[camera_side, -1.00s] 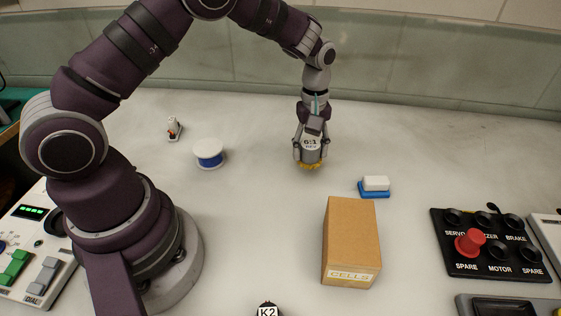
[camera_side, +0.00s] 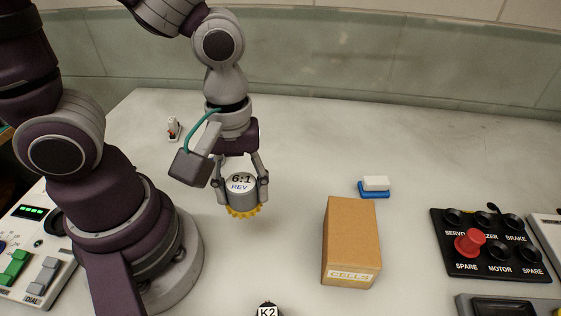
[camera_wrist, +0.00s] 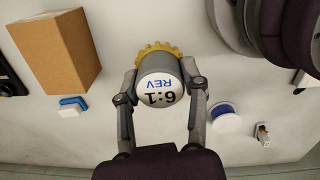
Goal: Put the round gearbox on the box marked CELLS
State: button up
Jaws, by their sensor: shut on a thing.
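The round gearbox (camera_side: 241,194) is a grey cylinder marked 6:1 REV with a yellow toothed rim on its underside. My gripper (camera_side: 243,188) is shut on its sides and holds it upright, apparently above the bench, left of the box. The gearbox also shows between the fingers in the wrist view (camera_wrist: 159,82). The brown box marked CELLS (camera_side: 351,240) stands on the bench, its label on the front face. In the wrist view the box (camera_wrist: 57,50) is at the upper left, apart from the gearbox. Its top is bare.
A blue and white block (camera_side: 375,187) lies behind the box. A black switch panel with a red knob (camera_side: 470,242) is at the right. A K2 piece (camera_side: 267,309) is at the front edge. The wrist view shows a blue and white spool (camera_wrist: 225,117).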

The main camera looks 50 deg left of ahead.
jog(key=s+d+r, duration=0.2)
send_over(353, 228)
jog(key=shift+s+a+f, duration=0.15)
jog(key=shift+s+f, duration=0.1)
jog(key=shift+f, duration=0.55)
jog(key=shift+w+f, duration=0.1)
jog(key=shift+w, duration=0.1)
jog(key=shift+f, duration=1.65)
jog(key=o, duration=1.2)
jog(key=shift+f, duration=0.15)
